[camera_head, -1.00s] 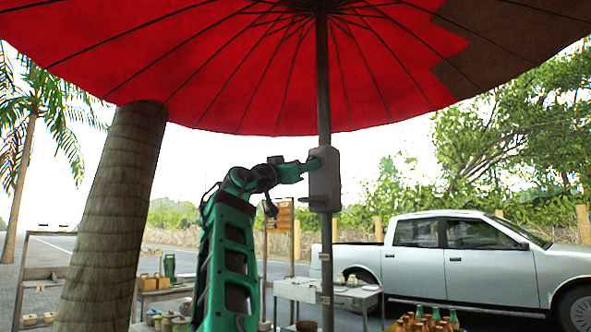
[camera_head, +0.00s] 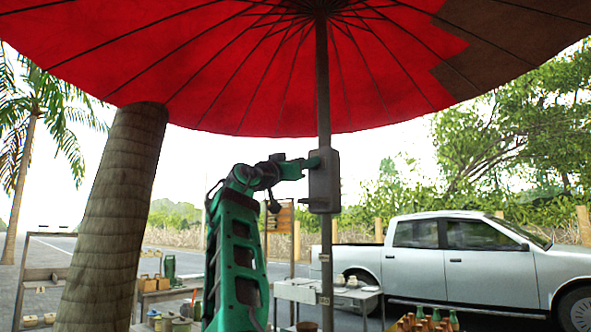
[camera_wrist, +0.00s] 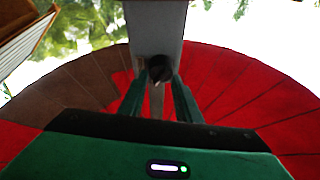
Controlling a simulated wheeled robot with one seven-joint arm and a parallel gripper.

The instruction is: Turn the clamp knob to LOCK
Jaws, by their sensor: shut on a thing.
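The clamp is a grey box (camera_head: 325,182) fixed on the umbrella pole (camera_head: 323,90). In the wrist view the grey clamp body (camera_wrist: 155,22) is at the top centre, with a dark round knob (camera_wrist: 160,68) on its face. My gripper (camera_head: 308,163) reaches the clamp from the left in the head view. In the wrist view the two green fingers of my gripper (camera_wrist: 158,82) stand on either side of the knob and are shut on it. I cannot read any LOCK mark, and the knob's turn angle is hard to tell.
The red umbrella canopy (camera_head: 230,70) spreads overhead. A palm trunk (camera_head: 118,215) stands at the left. A small table (camera_head: 300,292) with pots is beyond the pole. Bottles in a crate (camera_head: 430,322) are at the lower right, and a silver pickup (camera_head: 460,260) is behind.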

